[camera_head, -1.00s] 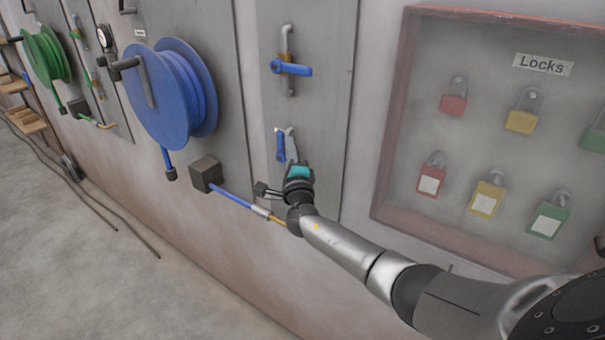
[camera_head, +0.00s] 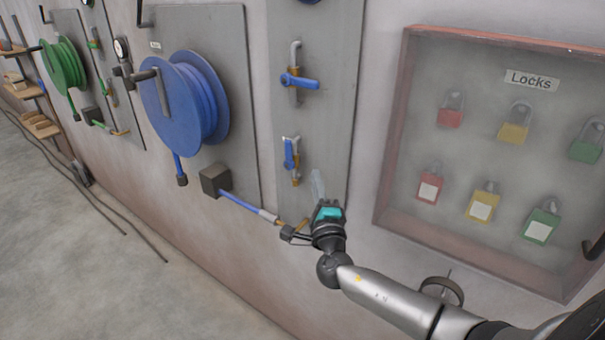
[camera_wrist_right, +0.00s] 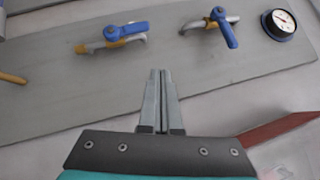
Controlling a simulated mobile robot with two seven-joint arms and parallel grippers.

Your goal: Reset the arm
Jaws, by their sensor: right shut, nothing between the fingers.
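My right arm comes in from the lower right in the head view. Its gripper (camera_head: 317,183) is near the lower right edge of the grey valve panel (camera_head: 335,110), below and right of the lower blue-handled valve (camera_head: 289,154). In the right wrist view the gripper's two fingers (camera_wrist_right: 161,75) are together with nothing between them. The upper blue-handled valve (camera_head: 300,81) has its handle across the pipe; the lower valve's handle points up and down. Both valves also show in the right wrist view, apart from the fingertips. My left gripper is out of view.
A blue hose reel (camera_head: 187,100) hangs left of the panel, with a blue hose (camera_head: 240,203) below. A framed lock board (camera_head: 392,130) with several padlocks hangs on the right. A gauge (camera_wrist_right: 281,24) shows in the wrist view. Open floor (camera_head: 60,240) lies lower left.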

